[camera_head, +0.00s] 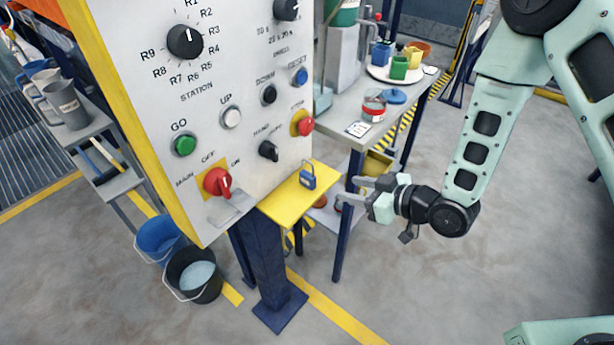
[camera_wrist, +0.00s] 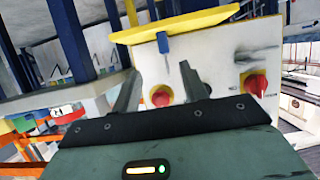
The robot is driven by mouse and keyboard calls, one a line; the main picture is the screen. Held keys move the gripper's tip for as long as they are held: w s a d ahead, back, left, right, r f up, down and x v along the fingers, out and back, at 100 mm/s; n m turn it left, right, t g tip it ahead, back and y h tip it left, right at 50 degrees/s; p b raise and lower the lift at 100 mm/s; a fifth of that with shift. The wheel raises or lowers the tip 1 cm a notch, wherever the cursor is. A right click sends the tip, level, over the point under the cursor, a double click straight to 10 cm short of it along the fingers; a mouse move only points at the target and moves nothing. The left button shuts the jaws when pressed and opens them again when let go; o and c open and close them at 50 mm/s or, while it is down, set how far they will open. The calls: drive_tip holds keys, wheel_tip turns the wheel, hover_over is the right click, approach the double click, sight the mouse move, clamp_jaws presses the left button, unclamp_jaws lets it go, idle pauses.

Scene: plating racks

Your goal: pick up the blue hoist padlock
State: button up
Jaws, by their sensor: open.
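The blue padlock (camera_head: 308,182) is upright at the yellow shelf (camera_head: 286,203) below the control panel, its shackle upward. In the wrist view, which looks upside down, its blue body (camera_wrist: 163,43) shows at the edge of the yellow shelf (camera_wrist: 195,22). My gripper (camera_head: 351,191) is to the right of the padlock in the head view, apart from it, with its fingers pointing left toward the panel. In the wrist view my gripper (camera_wrist: 157,70) is open and empty, and the padlock appears beyond and between the fingertips.
The control panel (camera_head: 225,110) with knobs and buttons rises above the shelf. A grey bench (camera_head: 345,105) with cups and a red tin (camera_head: 374,108) stands behind my gripper. Buckets (camera_head: 193,275) stand on the floor at left.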

sight(315, 180)
drive_tip(key=p+x, duration=0.1)
drive_tip(key=x, duration=0.6)
drive_tip(key=shift+w+a+f, duration=0.15)
drive_tip(key=shift+w+a, duration=0.05)
drive_tip(key=shift+a, duration=0.15)
drive_tip(key=x, duration=0.1)
drive_tip(key=p+x, duration=0.2)
drive_tip(key=x, duration=0.1)
drive_tip(key=shift+s+a+r, duration=0.15)
drive_tip(key=shift+a+r, duration=0.1)
drive_tip(key=shift+w+a+f, duration=0.35)
drive_tip(key=shift+a, duration=0.05)
clamp_jaws()
